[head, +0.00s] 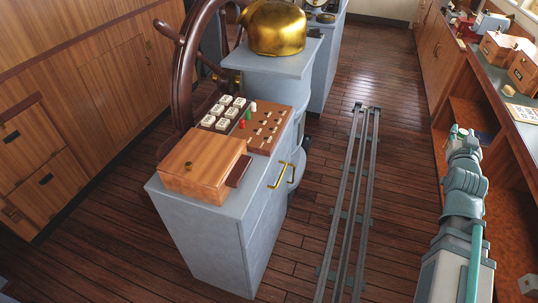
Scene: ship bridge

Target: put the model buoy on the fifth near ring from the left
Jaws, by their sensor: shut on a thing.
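I cannot make out a model buoy or a row of rings in the head view. My arm, grey and teal, rises along the right side of the picture, in front of the long counter. My gripper and its fingers cannot be made out, so what is between them does not show.
Rails (349,210) cross the open floor. The right counter (500,85) holds wooden boxes (505,48).

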